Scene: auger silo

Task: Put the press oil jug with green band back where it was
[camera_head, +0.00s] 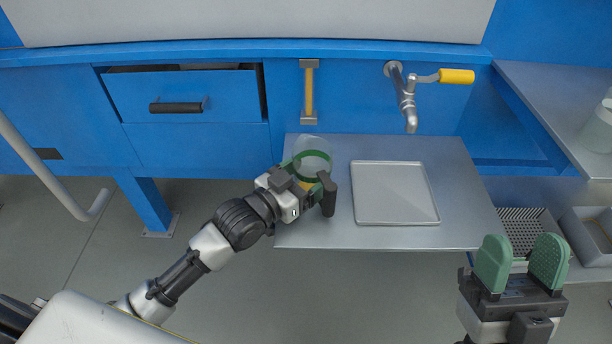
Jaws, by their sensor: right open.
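My right gripper (521,264) is open and empty at the lower right, with green finger pads, well away from the jug.
A flat silver tray (394,192) lies on the shelf right of the jug. A spout with a yellow-handled lever (456,76) sticks out above. A blue drawer (185,98) is at left. A clear container (598,130) stands on the right bench, above grey bins (590,235).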

